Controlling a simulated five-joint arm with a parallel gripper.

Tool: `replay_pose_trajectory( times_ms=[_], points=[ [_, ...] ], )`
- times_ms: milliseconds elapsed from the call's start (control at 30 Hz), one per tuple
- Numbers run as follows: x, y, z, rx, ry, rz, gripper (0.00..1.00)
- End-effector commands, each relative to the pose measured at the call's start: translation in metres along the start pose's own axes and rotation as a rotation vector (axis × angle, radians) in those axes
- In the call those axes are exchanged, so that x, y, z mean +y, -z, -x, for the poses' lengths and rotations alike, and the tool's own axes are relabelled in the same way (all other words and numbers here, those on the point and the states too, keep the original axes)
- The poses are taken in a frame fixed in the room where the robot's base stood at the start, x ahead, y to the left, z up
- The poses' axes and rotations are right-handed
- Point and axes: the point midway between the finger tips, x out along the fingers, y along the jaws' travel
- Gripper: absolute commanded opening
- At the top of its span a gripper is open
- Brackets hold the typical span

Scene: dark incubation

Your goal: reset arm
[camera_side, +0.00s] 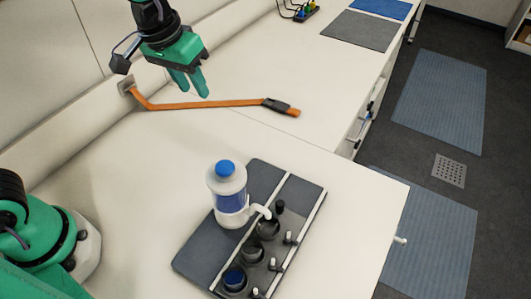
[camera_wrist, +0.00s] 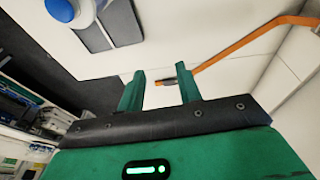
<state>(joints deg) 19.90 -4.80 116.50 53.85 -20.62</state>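My gripper (camera_side: 190,87) is green with two fingers and hangs above the bench, toward the back wall. In the wrist view its fingers (camera_wrist: 161,73) stand clearly apart with nothing held between them. An orange strap (camera_side: 190,105) runs from a wall fitting to a dark end piece (camera_side: 277,105), in front of and below my gripper. In the wrist view the strap (camera_wrist: 235,50) passes beyond the fingers, and its dark end shows in the gap.
A white bottle (camera_side: 228,180) with a blue cap stands on a dark mat (camera_side: 195,258). Beside it is a dark holder (camera_side: 262,248) with round wells. A grey mat (camera_side: 360,30) and blue mat (camera_side: 382,8) lie at the far end. The bench between is mostly clear.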

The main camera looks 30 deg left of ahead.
Motion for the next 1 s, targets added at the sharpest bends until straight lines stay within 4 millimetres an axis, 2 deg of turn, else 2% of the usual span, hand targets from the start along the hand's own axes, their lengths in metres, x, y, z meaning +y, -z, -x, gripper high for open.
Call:
replay_pose_trajectory(
  times_ms=[33,200,600,800,1000],
  points=[
    [-0.011,-0.005,0.008,0.018,0.0,0.004,0.35],
    [-0.041,-0.024,0.026,0.068,0.004,-0.002,0.35],
    [-0.1,-0.081,0.051,0.184,0.04,-0.017,0.35],
    [-0.118,-0.107,0.054,0.231,0.065,-0.025,0.35],
    [-0.126,-0.12,0.053,0.253,0.08,-0.032,0.35]
  ],
)
